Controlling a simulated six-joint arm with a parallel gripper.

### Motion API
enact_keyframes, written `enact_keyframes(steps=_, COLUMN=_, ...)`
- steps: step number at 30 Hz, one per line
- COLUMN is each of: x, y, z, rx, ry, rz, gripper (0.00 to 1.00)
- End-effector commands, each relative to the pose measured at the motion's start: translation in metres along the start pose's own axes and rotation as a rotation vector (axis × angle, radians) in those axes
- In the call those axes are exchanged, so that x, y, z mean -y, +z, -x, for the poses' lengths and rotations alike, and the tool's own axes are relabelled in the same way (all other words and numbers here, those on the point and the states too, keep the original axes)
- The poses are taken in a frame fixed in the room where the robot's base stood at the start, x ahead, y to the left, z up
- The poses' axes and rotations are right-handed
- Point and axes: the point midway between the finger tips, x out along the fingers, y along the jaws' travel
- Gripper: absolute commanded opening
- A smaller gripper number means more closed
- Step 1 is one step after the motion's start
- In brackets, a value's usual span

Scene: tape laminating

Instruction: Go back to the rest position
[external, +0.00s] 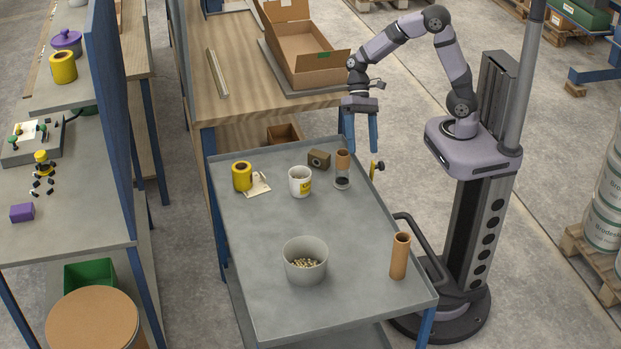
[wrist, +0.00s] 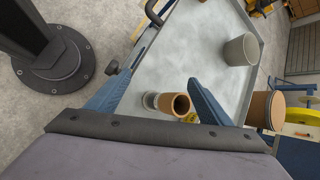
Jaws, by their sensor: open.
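My gripper (external: 361,148) is open, with its two blue fingers pointing down near the back right corner of the grey table (external: 240,290). Nothing shows between the fingers. A brown tube (wrist: 180,105) also shows close to the right finger in the wrist view.
On the table stand a grey pot of pale pieces (external: 305,262), another brown tube (external: 400,256), a white cup (external: 300,182), a yellow tape roll (external: 242,176) and a small brown box (external: 319,159). An open cardboard box (external: 305,45) is on the wooden bench behind.

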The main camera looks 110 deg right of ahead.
Motion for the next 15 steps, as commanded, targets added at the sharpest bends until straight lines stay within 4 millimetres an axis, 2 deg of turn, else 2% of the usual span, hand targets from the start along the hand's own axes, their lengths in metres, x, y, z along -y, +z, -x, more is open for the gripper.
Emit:
enact_keyframes(steps=1, x=-0.005, y=0.030, z=0.006, rx=-0.027, ry=0.105, rz=0.114, gripper=0.73)
enact_keyframes(steps=3, x=-0.023, y=0.053, z=0.007, rx=-0.071, ry=0.245, rz=0.272, gripper=0.73)
enact_keyframes(steps=6, x=-0.045, y=0.074, z=0.014, rx=-0.132, ry=0.411, rz=0.504, gripper=0.73)
enact_keyframes(steps=12, x=-0.064, y=0.092, z=0.029, rx=-0.212, ry=0.606, rz=0.870, gripper=0.73)
enact_keyframes(steps=15, x=-0.067, y=0.094, z=0.033, rx=-0.231, ry=0.649, rz=0.971, gripper=0.73)
